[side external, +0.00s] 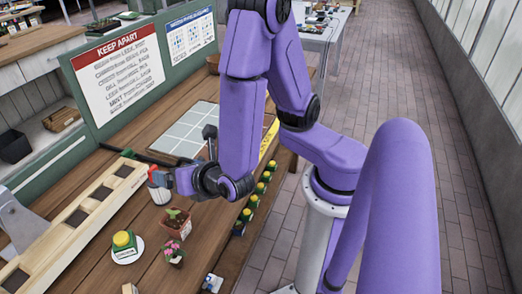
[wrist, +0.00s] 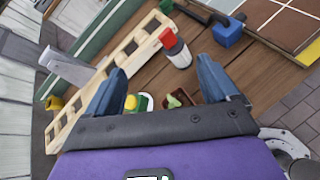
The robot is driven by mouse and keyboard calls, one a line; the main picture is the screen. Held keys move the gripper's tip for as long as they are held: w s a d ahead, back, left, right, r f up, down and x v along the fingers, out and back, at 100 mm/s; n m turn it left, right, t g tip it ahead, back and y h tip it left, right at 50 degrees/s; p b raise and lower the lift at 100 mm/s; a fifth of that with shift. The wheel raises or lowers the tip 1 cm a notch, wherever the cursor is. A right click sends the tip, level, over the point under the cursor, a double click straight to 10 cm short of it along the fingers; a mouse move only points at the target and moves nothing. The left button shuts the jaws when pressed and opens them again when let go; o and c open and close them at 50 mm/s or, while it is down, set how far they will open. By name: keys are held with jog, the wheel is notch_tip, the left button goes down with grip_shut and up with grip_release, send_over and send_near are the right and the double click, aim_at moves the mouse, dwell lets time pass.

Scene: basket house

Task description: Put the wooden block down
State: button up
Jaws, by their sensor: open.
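I cannot make out a separate wooden block for certain. The wooden thing nearest my gripper is a long pale wooden rack (side external: 80,217) with dark square openings, lying on the brown table; it also shows in the wrist view (wrist: 78,122). My gripper (side external: 170,180) is above the table, right of the rack, and partly hidden by my wrist in the side view. In the wrist view my gripper (wrist: 162,72) has its two blue fingers wide apart, with nothing held between them. A white cup with a red top (wrist: 177,52) stands beyond the fingertips.
A yellow-topped item (side external: 124,241) sits on a white saucer. A potted seedling (side external: 175,222) and a pink-flowered pot (side external: 174,251) stand nearby. A blue block-shaped thing with a dark handle (wrist: 228,33) lies near a tiled board (side external: 190,130). A green partition with signs (side external: 120,72) stands behind.

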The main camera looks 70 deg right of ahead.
jog(key=s+d+r+m+g+h, duration=0.1)
jog(key=s+d+r+m+g, duration=0.2)
jog(key=s+d+m+g, duration=0.6)
jog(key=s+a+r+m+g+y, duration=0.1)
jog(key=s+r+m+g+y, duration=0.1)
jog(key=s+m+y, duration=0.3)
jog(key=shift+s+a+r+m+g, duration=0.4)
jog(key=shift+s+m, duration=0.3)
jog(key=shift+s, duration=0.55)
